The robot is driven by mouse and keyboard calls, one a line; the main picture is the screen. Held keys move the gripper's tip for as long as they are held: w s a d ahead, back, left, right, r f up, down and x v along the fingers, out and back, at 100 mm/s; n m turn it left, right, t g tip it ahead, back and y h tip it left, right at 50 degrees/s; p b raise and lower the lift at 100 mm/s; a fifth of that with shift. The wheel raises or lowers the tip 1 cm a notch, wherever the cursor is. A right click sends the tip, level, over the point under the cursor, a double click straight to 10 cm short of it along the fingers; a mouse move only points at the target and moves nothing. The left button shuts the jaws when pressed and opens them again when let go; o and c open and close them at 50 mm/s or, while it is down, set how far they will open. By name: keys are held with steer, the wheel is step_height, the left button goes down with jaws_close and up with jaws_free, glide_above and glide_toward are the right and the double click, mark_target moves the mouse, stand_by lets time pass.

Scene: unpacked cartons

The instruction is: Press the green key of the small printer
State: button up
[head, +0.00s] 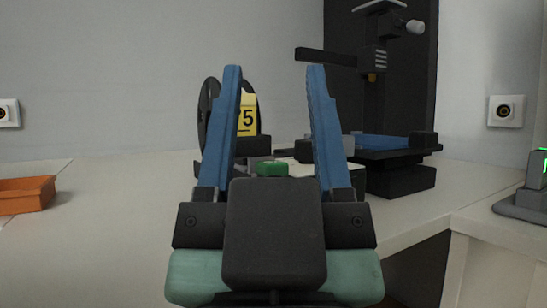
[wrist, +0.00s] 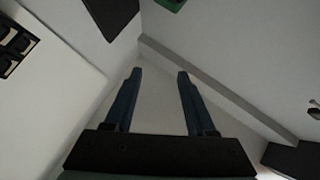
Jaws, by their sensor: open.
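My gripper (head: 274,70) is open and empty, its two blue fingers spread and standing upright in the head view. It also shows open in the wrist view (wrist: 160,72), over bare pale surface. A dark printer-like machine (head: 395,155) with a blue bed stands on the counter, behind and right of my fingers. A small green block (head: 272,169) shows between the fingers, low and beyond them. I cannot tell whether it is the printer's key. A green piece (wrist: 172,4) is cut off at the wrist view's top edge. No finger visibly touches anything green.
A dark spool (head: 207,112) and a yellow label (head: 248,115) are partly behind the left finger. An orange tray (head: 25,194) lies at far left. A grey device (head: 525,203) with a green glow is at the right edge.

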jaws_close()
stand_by(1.4)
